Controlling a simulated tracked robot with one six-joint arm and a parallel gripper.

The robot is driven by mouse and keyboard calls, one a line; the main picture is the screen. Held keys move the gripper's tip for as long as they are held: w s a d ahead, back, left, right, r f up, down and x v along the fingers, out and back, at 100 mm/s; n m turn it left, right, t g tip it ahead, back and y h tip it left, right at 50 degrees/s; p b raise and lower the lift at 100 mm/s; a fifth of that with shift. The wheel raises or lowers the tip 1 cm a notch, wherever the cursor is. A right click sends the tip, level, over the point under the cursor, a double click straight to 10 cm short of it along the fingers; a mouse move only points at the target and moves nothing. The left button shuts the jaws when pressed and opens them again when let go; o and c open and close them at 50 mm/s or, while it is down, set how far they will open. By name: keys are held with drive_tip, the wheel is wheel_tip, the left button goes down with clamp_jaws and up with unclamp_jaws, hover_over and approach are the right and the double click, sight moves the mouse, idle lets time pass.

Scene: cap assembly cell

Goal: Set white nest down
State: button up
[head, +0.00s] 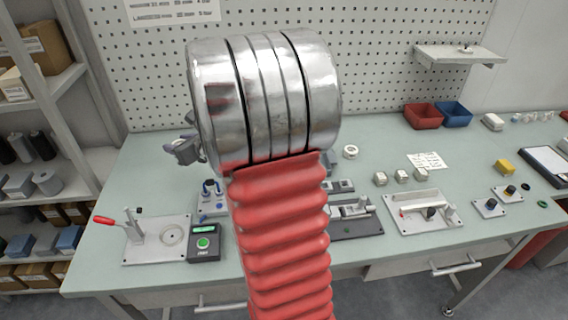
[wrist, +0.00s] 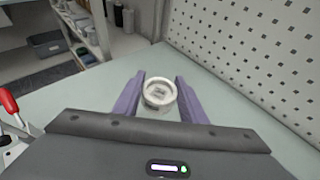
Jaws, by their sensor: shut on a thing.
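The white nest (wrist: 159,92) is a round, ring-like part with a greyish recessed middle. In the wrist view it sits between the two purple fingers of my gripper (wrist: 160,84), which is shut on it. The pale green bench top (wrist: 88,93) lies around and below it; I cannot tell whether the nest touches the bench. In the head view my arm hides most of the gripper, and only a grey-purple part of my gripper (head: 186,150) shows at the back left of the bench. The nest is not visible there.
A toggle-clamp fixture (head: 155,240) with a red handle and a black box with a green button (head: 204,243) stand at the front left. A pegboard (head: 380,60) rises behind. Another white ring (head: 350,151) lies right of my arm. The back left bench looks clear.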

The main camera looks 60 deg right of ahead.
drive_tip(key=s+d+f+m+h, duration=0.2)
drive_tip(key=s+d, duration=0.6)
drive_tip(key=d, duration=0.2)
drive_tip(key=s+d+f+m+g+h, duration=0.1)
drive_tip(key=s+d+f+m+h, duration=0.1)
drive_tip(key=s+d, duration=0.6)
drive_tip(key=d, duration=0.2)
drive_tip(key=shift+d+h, duration=0.3)
drive_tip(key=shift+h, duration=0.1)
drive_tip(key=shift+s, duration=0.1)
drive_tip(key=shift+f, duration=2.9)
drive_tip(key=shift+f, duration=0.1)
drive_tip(key=shift+f, duration=2)
drive_tip(key=shift+f, duration=0.1)
